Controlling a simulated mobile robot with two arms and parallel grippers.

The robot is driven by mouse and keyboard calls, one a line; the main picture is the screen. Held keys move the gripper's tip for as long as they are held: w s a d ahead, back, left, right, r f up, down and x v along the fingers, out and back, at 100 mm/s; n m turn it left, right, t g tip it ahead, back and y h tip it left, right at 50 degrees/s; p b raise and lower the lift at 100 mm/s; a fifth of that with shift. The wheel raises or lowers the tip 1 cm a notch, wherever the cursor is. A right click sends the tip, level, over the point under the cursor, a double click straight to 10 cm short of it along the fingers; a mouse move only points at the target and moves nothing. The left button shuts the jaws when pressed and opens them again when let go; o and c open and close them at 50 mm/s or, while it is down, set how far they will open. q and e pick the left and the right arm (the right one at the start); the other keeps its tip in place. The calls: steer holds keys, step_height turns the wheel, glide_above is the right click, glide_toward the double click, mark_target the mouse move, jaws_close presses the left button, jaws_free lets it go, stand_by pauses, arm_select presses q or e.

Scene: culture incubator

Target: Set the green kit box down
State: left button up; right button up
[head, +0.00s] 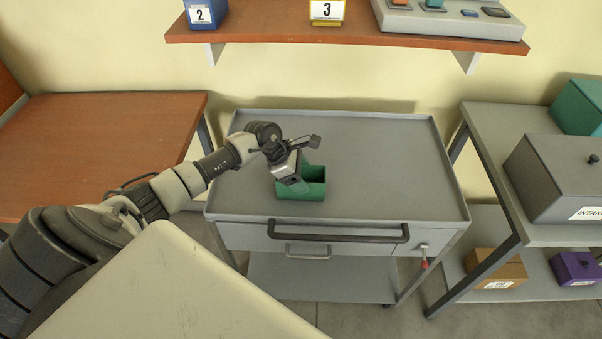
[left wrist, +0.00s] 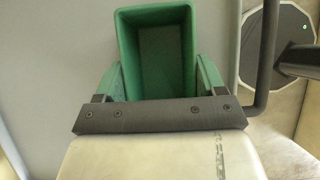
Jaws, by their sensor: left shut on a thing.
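The green kit box (head: 314,190) is an open-topped box at the front middle of the grey cart's top (head: 385,160). My left gripper (head: 298,183) reaches it from above and is shut on it. In the left wrist view the box (left wrist: 158,45) lies straight ahead, its hollow inside showing empty, with the jaws (left wrist: 157,88) at its near end. I cannot tell whether its underside touches the cart top or hangs just above it. My right gripper is not in view.
The cart has a raised rim and a dark front handle (head: 338,236). Most of its top is clear. A wooden table (head: 110,140) stands left. A rack (head: 500,115) at right holds a grey intake box (head: 555,180) and another green box (head: 580,108). A wooden shelf (head: 260,22) hangs above.

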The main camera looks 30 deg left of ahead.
arm_select(q)
steer(key=shift+f, duration=0.1)
steer(key=o, duration=1)
steer(key=shift+c, duration=0.2)
steer(key=shift+s+a+r, duration=0.1)
steer(key=shift+a+r, duration=0.1)
steer(key=shift+r, duration=0.2)
steer(key=b+v, duration=0.2)
steer(key=v, duration=0.9)
steer(key=shift+s+r, duration=0.1)
